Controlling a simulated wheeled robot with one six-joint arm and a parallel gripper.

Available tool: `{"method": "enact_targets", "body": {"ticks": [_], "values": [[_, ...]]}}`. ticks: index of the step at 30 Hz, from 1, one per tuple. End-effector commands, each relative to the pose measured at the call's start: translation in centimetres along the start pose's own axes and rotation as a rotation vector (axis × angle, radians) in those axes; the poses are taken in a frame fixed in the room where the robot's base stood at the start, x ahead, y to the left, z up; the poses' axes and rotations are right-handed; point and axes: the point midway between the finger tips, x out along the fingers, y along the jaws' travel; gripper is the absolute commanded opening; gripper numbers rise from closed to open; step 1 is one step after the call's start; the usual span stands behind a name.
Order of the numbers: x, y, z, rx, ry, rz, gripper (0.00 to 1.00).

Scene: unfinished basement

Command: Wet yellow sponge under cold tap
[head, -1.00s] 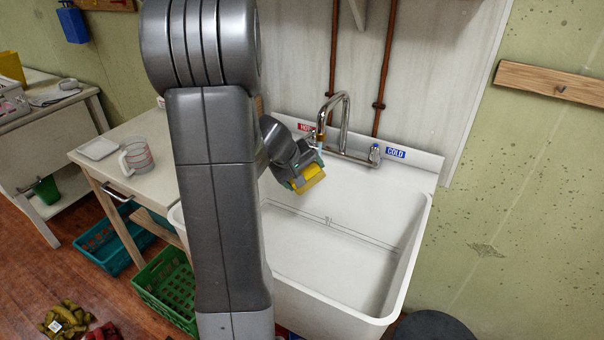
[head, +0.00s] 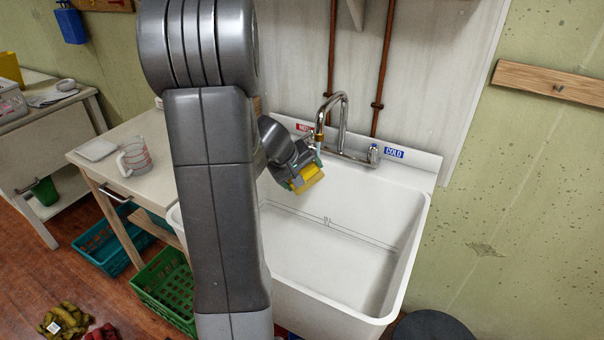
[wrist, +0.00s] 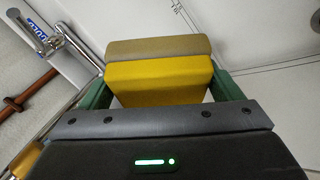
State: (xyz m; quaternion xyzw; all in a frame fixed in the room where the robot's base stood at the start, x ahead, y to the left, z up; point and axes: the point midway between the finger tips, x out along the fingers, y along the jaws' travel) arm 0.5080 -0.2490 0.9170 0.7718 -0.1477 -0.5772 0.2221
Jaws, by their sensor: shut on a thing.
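The yellow sponge (head: 307,180) is held by my gripper (head: 302,172) over the back left of the white sink (head: 408,255), near the faucet spout (head: 320,134). In the wrist view the sponge (wrist: 160,82) has a yellow body and a tan layer, and sits between the green fingers of my gripper (wrist: 163,88). The cold tap (head: 374,153) has a blue COLD label (head: 394,153) beside it; the tap handle also shows in the wrist view (wrist: 42,42). A short pale-blue streak lies under the spout; I cannot tell whether it is running water.
A red HOT label (head: 303,127) is left of the spout. A counter with a measuring cup (head: 134,157) and a white dish (head: 96,150) stands left. Green (head: 165,285) and teal (head: 100,245) crates are on the floor. The sink basin is clear.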

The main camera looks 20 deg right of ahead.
Motion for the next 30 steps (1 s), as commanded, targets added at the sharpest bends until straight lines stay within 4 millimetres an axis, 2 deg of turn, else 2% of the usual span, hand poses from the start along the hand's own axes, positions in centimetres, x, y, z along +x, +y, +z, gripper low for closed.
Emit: {"method": "enact_targets", "body": {"ticks": [16,30], "values": [[-0.1,-0.1,0.0,0.0,0.001,0.0,0.6],[-2.9,-2.4,0.5,0.0,0.003,0.0,0.6]]}}
